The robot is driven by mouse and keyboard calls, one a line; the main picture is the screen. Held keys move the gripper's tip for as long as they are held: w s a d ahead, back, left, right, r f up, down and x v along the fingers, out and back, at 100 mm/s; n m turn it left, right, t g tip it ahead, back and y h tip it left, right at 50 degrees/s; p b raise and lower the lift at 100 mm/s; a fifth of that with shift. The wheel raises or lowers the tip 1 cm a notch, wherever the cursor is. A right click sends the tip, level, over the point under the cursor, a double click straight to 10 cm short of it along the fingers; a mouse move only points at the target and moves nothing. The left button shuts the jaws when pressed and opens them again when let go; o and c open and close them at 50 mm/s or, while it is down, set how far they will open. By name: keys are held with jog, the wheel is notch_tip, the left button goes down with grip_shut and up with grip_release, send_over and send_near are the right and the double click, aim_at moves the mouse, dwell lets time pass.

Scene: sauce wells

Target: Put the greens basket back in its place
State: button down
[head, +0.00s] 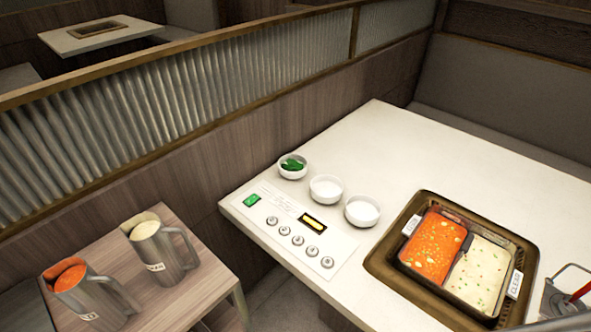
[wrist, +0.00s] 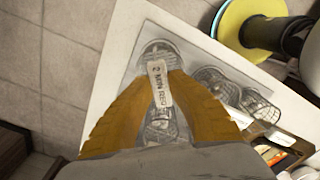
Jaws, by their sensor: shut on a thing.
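In the wrist view, my gripper (wrist: 159,80) is shut on a wire-mesh basket (wrist: 160,50) by its labelled handle part. The pale tag (wrist: 160,84) between the yellow fingers seems to start with "2 MIN"; the rest is hard to read, so I cannot tell by name whether this is the greens basket. Mesh shows beyond the tag and between the fingers. The basket is over a grey tray or mat (wrist: 150,32); I cannot tell whether it touches it.
Two more wire baskets (wrist: 211,80) (wrist: 259,106) sit close to the right on the grey mat. A yellow round thing (wrist: 236,22) with a black part is at the top right. The two-soup pot (head: 455,260) and white bowls (head: 326,188) stand on the table (head: 440,150).

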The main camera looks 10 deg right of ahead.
jog(key=shift+f, duration=0.15)
jog(key=shift+c, duration=2.2)
grip_release()
notch_tip(320, 180, up, 11)
jog(key=p, duration=0.7)
